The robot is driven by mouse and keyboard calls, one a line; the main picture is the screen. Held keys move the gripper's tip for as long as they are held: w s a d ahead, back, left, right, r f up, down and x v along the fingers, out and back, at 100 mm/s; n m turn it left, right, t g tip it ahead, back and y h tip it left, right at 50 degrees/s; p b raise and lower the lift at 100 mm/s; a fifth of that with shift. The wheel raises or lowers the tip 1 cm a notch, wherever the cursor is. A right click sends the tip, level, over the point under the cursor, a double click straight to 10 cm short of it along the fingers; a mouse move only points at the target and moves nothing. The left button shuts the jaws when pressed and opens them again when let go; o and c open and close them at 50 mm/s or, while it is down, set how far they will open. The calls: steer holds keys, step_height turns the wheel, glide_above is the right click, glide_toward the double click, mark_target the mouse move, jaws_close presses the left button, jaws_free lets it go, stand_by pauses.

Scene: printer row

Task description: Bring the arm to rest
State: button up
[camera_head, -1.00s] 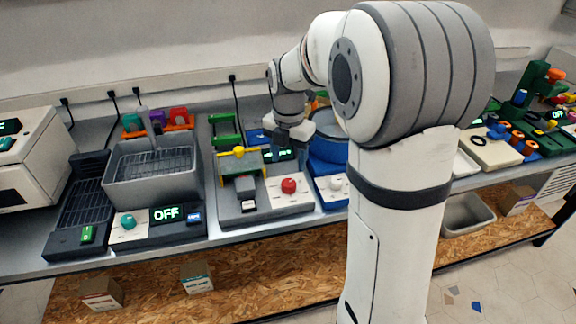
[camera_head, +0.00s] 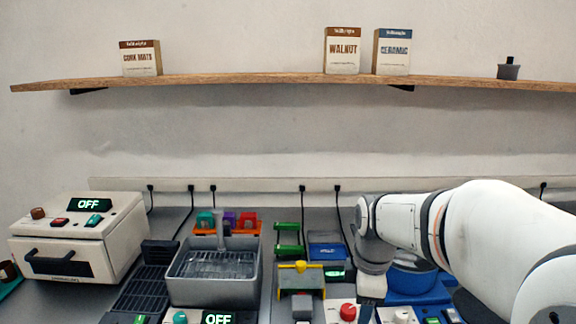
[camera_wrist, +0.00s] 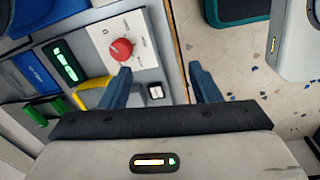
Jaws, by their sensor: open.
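My arm (camera_head: 470,235) reaches in from the right in the head view, stretched out low over the bench with its wrist bent downward. My gripper (camera_wrist: 160,82) is open in the wrist view, with two blue-grey fingers apart and nothing between them. The fingers hang near the bench's front edge, beside a white panel with a red knob (camera_wrist: 121,49) and a small switch (camera_wrist: 155,91). In the head view the gripper's lower end is near the bottom edge, just right of the red knob (camera_head: 348,312), and its fingertips are hard to make out.
A grey basin (camera_head: 213,285) and a white oven-like box (camera_head: 75,240) reading OFF stand to the left. A blue round machine (camera_head: 412,282) sits partly behind my wrist. A wooden shelf (camera_head: 270,82) with boxes runs above. Speckled floor (camera_wrist: 235,65) lies beyond the bench edge.

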steer(key=s+m+t, duration=0.1)
steer(key=s+m, duration=1.1)
steer(key=m, duration=0.4)
steer(key=shift+s+f+t+p, duration=0.15)
steer(key=shift+f+t+p, duration=0.1)
steer(key=shift+t+p, duration=0.1)
